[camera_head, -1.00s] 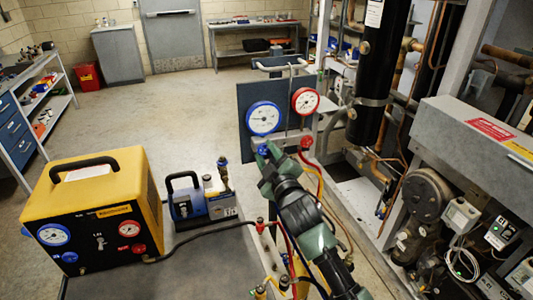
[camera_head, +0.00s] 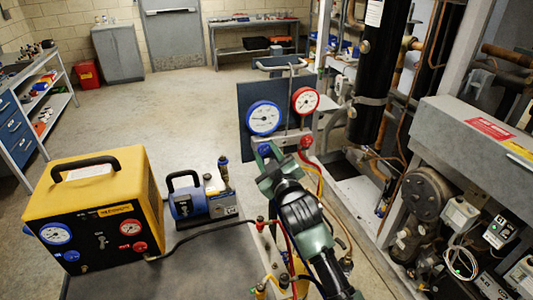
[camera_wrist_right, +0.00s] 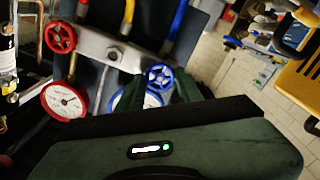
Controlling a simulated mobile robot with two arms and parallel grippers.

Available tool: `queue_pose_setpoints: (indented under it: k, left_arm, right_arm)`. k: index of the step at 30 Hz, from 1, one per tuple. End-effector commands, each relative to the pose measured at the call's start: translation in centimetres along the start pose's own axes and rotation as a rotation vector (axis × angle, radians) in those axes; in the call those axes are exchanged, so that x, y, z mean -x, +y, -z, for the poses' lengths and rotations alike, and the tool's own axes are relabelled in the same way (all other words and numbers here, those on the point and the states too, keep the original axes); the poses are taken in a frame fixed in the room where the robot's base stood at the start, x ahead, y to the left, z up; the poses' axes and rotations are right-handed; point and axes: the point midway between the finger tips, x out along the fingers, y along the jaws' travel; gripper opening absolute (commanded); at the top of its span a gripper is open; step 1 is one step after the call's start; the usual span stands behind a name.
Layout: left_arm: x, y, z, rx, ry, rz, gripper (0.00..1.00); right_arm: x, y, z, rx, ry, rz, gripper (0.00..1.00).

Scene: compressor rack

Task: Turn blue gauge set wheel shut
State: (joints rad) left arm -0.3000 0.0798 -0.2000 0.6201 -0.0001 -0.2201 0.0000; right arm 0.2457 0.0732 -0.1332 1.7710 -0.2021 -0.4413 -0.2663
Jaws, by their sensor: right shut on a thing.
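The gauge set hangs on a dark panel, with a blue-rimmed gauge (camera_head: 263,118) on the left and a red-rimmed gauge (camera_head: 305,101) on the right. The blue wheel (camera_head: 264,149) sits below the blue gauge; it also shows in the right wrist view (camera_wrist_right: 159,76). My right gripper (camera_head: 268,165) reaches up to it from below, shut on the blue wheel, one finger on each side. The fingertips are partly hidden by the wheel and the gripper body. The red wheel (camera_wrist_right: 60,37) is beside it, untouched. My left gripper is out of view.
Red, yellow and blue hoses hang close around my right arm. A yellow machine (camera_head: 90,208) and a small blue pump (camera_head: 200,196) stand on the grey cart top at left. The compressor rack with pipes (camera_head: 425,195) crowds the right. Open floor lies behind the cart.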

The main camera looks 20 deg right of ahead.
Motion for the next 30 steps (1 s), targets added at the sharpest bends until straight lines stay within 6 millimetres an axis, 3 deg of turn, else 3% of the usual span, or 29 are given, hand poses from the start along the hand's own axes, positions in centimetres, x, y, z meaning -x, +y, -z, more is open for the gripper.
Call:
queue_pose_setpoints:
  k: [2,3,5,6,17,30]
  left_arm:
    - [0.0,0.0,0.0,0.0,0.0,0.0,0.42]
    - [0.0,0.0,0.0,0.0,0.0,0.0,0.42]
    - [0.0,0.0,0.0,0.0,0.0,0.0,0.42]
    - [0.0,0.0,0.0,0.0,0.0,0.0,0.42]
    - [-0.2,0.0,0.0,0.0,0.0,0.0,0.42]
    - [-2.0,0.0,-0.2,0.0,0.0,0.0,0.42]
  right_arm:
    - [0.0,-0.1,-0.2,-0.002,-0.005,0.002,0.0]
    - [0.0,-0.1,-0.2,-0.002,-0.005,0.002,0.38]
    - [0.0,-0.1,-0.2,-0.001,-0.005,0.002,0.55]
    - [0.0,-0.1,-0.2,-0.001,-0.005,0.002,0.57]
    - [0.5,-0.1,-0.2,0.0,-0.002,0.001,0.57]
    - [6.8,-0.2,-0.3,0.0,-0.003,0.002,0.57]
